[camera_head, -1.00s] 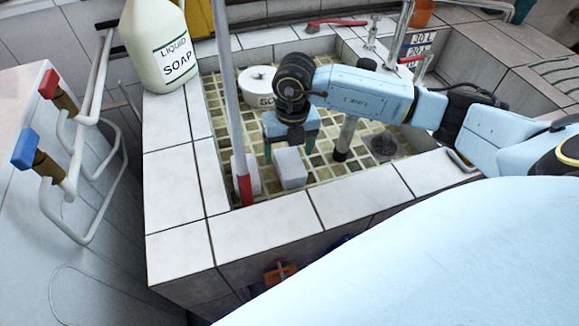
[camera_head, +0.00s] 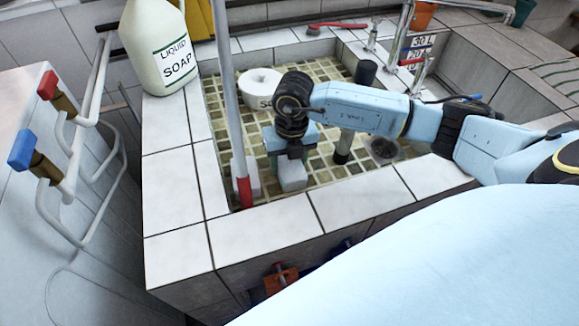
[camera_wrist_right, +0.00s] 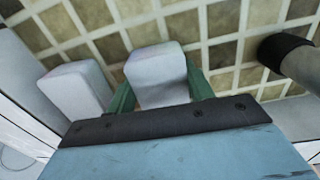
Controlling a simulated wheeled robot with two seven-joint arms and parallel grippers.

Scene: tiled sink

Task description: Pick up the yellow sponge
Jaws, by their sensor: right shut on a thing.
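My right gripper (camera_head: 288,160) is inside the tiled sink, pointing down. It is shut on a pale grey-white block (camera_head: 292,178), which stands at the near side of the sink floor. In the right wrist view the block (camera_wrist_right: 158,78) sits between the two green fingers. A second, similar pale block (camera_wrist_right: 76,90) is beside it, outside the fingers; in the head view it (camera_head: 253,182) is partly behind a pole. No block in view looks clearly yellow. I cannot tell whether either block is the sponge. My left gripper is not in view.
A white-and-red pole (camera_head: 228,100) stands left of the gripper. A round white soap container (camera_head: 258,84) sits in the sink. A liquid soap bottle (camera_head: 155,45) stands on the left ledge, with a yellow object (camera_head: 198,18) behind. A dark-topped post (camera_head: 345,145) is to the right.

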